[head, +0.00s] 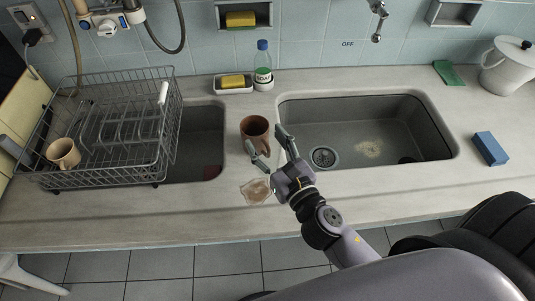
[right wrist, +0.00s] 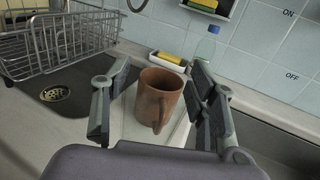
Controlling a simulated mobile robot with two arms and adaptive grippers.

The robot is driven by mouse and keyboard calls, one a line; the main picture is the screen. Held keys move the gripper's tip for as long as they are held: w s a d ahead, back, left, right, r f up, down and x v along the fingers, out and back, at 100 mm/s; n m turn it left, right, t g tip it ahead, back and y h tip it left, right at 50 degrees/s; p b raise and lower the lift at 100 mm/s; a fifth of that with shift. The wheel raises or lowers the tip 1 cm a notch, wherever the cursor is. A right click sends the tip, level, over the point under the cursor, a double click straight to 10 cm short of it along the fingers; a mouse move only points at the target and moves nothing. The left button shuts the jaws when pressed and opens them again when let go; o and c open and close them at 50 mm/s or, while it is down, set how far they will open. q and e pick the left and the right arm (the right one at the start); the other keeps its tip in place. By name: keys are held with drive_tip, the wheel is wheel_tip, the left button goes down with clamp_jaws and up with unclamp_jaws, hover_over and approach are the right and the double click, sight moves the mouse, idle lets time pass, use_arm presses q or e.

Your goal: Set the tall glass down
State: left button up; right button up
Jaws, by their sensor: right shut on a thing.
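I see no tall glass in either view. A brown mug (head: 255,130) is upright at the counter strip between the two sinks. In the right wrist view the mug (right wrist: 160,97) is between my right gripper's fingers, its handle facing the camera. My right gripper (head: 264,143) is shut on the mug, its fingers spread wide; exact finger contact is hard to see. It also shows in the right wrist view (right wrist: 158,85). Whether the mug's base touches the counter is not clear. My left gripper is not in view.
A wire dish rack (head: 110,125) with a tan mug (head: 63,153) stands left. A soap bottle (head: 262,66) and a sponge dish (head: 233,88) are behind the brown mug. A brownish spill (head: 256,192) lies in front. A blue sponge (head: 490,148) lies right; the front counter is mostly clear.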

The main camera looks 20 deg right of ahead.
sight(274, 162)
drive_tip(key=shift+f+b, duration=0.6)
drive_tip(key=shift+f, duration=1.05)
drive_tip(key=shift+f, duration=0.15)
drive_tip(key=o, duration=1.7)
drive_tip(key=shift+c, duration=0.2)
